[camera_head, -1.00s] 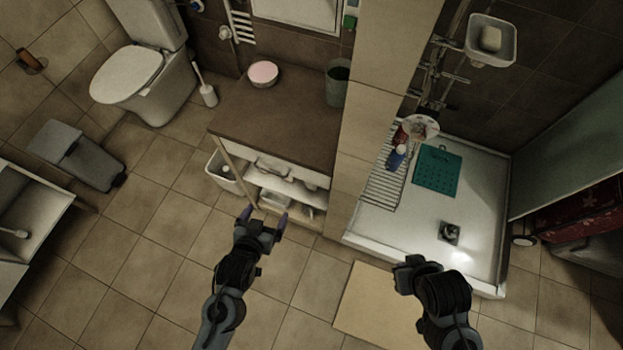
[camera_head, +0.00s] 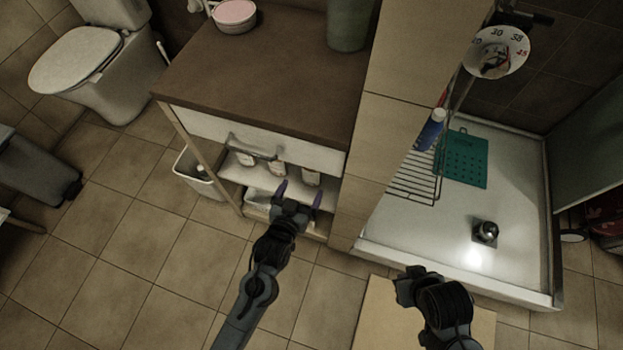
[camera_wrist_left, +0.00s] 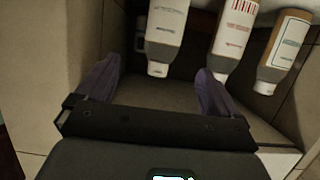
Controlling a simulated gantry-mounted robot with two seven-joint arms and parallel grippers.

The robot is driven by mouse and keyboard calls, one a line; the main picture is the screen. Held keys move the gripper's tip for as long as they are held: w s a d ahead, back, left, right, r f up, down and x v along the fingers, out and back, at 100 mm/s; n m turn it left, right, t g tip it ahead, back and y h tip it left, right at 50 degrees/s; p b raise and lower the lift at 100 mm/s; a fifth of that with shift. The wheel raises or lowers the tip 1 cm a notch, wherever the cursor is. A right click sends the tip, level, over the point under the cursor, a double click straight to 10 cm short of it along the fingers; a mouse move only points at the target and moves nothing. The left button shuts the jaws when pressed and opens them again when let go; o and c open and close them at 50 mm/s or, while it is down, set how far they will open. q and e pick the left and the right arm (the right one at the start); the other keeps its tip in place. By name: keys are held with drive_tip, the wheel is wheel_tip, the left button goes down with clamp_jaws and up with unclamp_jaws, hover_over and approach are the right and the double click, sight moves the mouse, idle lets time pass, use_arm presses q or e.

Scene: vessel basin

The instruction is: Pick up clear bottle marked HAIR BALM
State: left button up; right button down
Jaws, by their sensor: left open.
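Several bottles stand on the shelf of the low cabinet (camera_head: 250,80), under its drawer front. In the left wrist view three show: a left one (camera_wrist_left: 168,35) with grey print, a middle one (camera_wrist_left: 232,38) with a red-striped label, and a right one (camera_wrist_left: 285,52) with a blue-framed label. They look brownish or clear with white labels; I cannot read which is HAIR BALM. My left gripper (camera_head: 299,192) is open and empty in front of the shelf, fingers toward the bottles, touching none visibly. My right gripper (camera_head: 408,286) is low by the shower; its jaws are unclear.
The drawer front with its handle (camera_head: 252,148) overhangs the shelf. A cabinet side post and the tiled wall (camera_head: 400,125) bound the opening. A white bin (camera_head: 200,175) stands left. A shower tray (camera_head: 480,225) and wire rack (camera_head: 412,180) lie right.

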sight(309, 172)
use_arm(q)
drive_tip(key=b+x, duration=0.1)
drive_tip(key=x, duration=0.1)
drive_tip(key=b+x, duration=0.1)
drive_tip(key=x, duration=0.1)
drive_tip(key=b+x, duration=0.1)
drive_tip(key=x, duration=0.1)
drive_tip(key=shift+w+f, duration=0.2)
drive_tip(key=shift+f, duration=0.3)
drive_tip(key=shift+w+f+b, duration=0.25)
drive_tip(key=shift+w+b, duration=0.15)
drive_tip(key=shift+b, duration=0.25)
drive_tip(key=b+x, duration=0.2)
drive_tip(key=x, duration=0.1)
drive_tip(key=shift+w, duration=0.1)
drive_tip(key=shift+w+d+b, duration=0.25)
drive_tip(key=shift+w+b, duration=0.05)
drive_tip(key=shift+w, duration=0.25)
use_arm(e)
wheel_tip(309, 172, down, 8)
use_arm(q)
drive_tip(key=c, duration=1.2)
use_arm(e)
drive_tip(key=shift+a, duration=0.1)
